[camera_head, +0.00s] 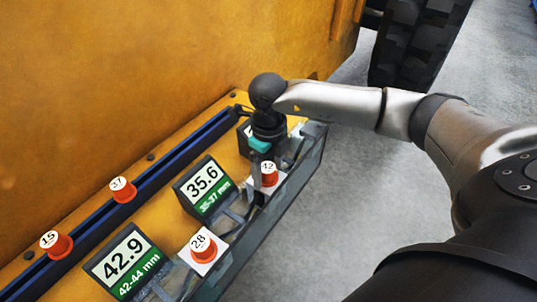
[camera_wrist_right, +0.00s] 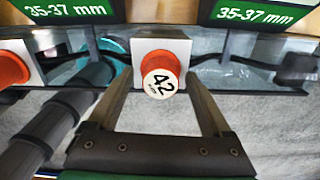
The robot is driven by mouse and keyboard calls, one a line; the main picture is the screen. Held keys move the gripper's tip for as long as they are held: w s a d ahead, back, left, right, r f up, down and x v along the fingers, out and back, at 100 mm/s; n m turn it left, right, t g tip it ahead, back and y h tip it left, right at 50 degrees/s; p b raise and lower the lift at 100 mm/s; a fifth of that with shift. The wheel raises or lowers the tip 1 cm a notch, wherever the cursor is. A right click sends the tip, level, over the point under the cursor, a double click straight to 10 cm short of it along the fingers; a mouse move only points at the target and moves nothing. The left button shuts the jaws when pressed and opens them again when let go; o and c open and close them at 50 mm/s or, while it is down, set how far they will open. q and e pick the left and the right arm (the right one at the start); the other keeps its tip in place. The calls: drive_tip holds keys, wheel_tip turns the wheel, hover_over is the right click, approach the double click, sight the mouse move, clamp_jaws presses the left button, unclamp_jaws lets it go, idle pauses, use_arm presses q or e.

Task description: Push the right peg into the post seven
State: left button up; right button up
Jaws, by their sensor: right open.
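An orange peg with a white cap marked 42 (camera_head: 268,168) stands in a white block; it also shows in the right wrist view (camera_wrist_right: 160,75). My right gripper (camera_wrist_right: 158,90) is open, its two fingers on either side of the block and peg, with no clear grip on them. Whether the fingers touch the block I cannot tell. In the head view it comes down from above at the peg (camera_head: 262,178). Orange peg 28 (camera_head: 203,247) sits in another white block. Pegs 37 (camera_head: 122,189) and 15 (camera_head: 56,245) stand along the blue rail (camera_head: 150,183). No label seven is readable. My left gripper is out of view.
Displays read 42.9 (camera_head: 124,260) and 35.6 (camera_head: 202,187); a third is partly hidden behind my right gripper. In the right wrist view, a dark cylinder (camera_wrist_right: 68,110) lies left of the fingers. An orange wall (camera_head: 150,70) rises behind; grey floor (camera_head: 350,230) is clear at right.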

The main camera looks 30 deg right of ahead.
sight(268, 168)
wheel_tip(268, 168, up, 15)
idle(0.3)
idle(0.8)
